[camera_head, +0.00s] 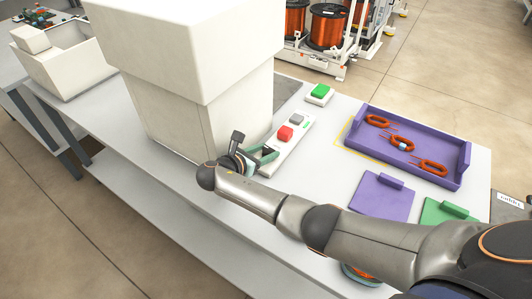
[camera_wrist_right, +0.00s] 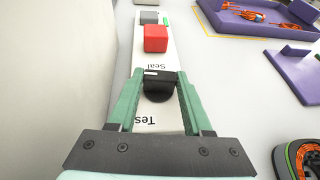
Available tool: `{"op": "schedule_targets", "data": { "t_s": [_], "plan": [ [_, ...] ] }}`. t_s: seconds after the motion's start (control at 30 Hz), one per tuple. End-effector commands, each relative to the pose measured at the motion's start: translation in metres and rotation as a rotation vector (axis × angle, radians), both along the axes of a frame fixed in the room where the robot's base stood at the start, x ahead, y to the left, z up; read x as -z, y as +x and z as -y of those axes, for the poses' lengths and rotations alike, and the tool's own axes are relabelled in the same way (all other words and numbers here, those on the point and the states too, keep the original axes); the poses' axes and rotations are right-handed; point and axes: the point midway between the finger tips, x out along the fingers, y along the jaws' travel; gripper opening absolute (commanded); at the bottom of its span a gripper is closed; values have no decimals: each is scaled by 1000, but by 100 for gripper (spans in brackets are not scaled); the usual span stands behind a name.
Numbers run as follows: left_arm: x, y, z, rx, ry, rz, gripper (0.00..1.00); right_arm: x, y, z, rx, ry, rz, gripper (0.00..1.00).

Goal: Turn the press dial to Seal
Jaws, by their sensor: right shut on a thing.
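The black press dial (camera_wrist_right: 158,88) sits on the white control panel (camera_wrist_right: 188,60), with "Seal" printed beyond it and a partly hidden "Tes..." label nearer my wrist. My right gripper (camera_wrist_right: 160,80) is shut on the dial, with one green finger on each side. A small white mark shows on the dial's far edge, toward the Seal side; its exact setting is hard to tell. In the head view my right gripper (camera_head: 262,158) is at the near end of the panel (camera_head: 303,131), beside the tall white press (camera_head: 190,50); the dial is mostly hidden there. My left gripper is out of view.
A red button (camera_head: 285,133) and a grey button (camera_head: 297,117) are farther along the panel. A green button box (camera_head: 319,93) stands behind. A purple tray (camera_head: 458,178) holds orange coils. A purple holder (camera_head: 380,196) and a green holder (camera_head: 446,214) lie right.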

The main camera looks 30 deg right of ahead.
Motion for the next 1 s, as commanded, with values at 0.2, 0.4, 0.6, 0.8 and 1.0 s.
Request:
{"op": "schedule_targets", "data": {
  "t_s": [0.2,0.4,0.6,0.8,1.0],
  "plan": [
    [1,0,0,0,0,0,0,0,0,1,9,0,1,0],
    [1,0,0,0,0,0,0,0,0,1,9,0,1,0],
    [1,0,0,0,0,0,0,0,0,1,8,0,1,70],
    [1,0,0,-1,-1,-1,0,0,0,1,8,0,0,80],
    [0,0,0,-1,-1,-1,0,-1,0,1,7,0,0,80]
  ]
}}
